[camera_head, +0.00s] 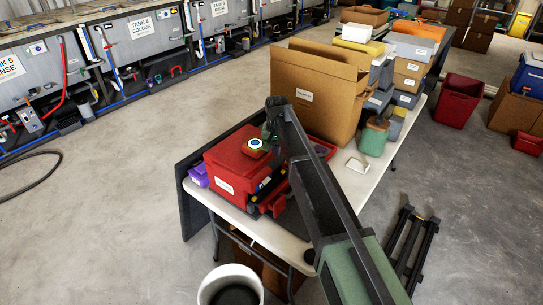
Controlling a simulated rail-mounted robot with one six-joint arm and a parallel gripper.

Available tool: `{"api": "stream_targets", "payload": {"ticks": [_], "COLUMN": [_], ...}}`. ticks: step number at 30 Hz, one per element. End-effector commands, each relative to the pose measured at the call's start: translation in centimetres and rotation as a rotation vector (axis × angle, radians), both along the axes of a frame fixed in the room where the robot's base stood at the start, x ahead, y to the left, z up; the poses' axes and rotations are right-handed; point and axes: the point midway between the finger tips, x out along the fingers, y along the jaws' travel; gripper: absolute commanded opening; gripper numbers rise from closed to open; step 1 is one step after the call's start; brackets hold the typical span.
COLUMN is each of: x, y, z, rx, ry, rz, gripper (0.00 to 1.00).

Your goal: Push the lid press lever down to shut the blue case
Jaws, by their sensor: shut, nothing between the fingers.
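A red box (225,168) with a white label stands at the near left end of the white table (340,188). A small round piece (255,144), white and blue on a red and yellowish base, sits on its top. My arm reaches in from the lower right, and its dark gripper (267,137) points down beside this round piece. The gripper is small and partly lost against the dark arm, and it looks shut and empty. Contact cannot be told. I cannot clearly make out a blue case or a press lever; my arm hides part of this area.
A large open cardboard box (318,95) stands close behind the red box. A green canister (374,136) and a small white tray (357,166) are right of my arm. A purple item (198,176) lies at the left table edge.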

Motion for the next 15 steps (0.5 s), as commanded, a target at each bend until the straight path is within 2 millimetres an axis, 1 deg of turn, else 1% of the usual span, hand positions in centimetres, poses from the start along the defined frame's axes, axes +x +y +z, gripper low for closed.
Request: {"api": "stream_targets", "payload": {"ticks": [9,15], "x": [0.00,0.05], "y": [0.01,0.08], "z": [-0.06,-0.84], "rx": [0.000,0.000], "ry": [0.000,0.000], "rz": [0.000,0.000], "gripper": [0.00,0.00]}}
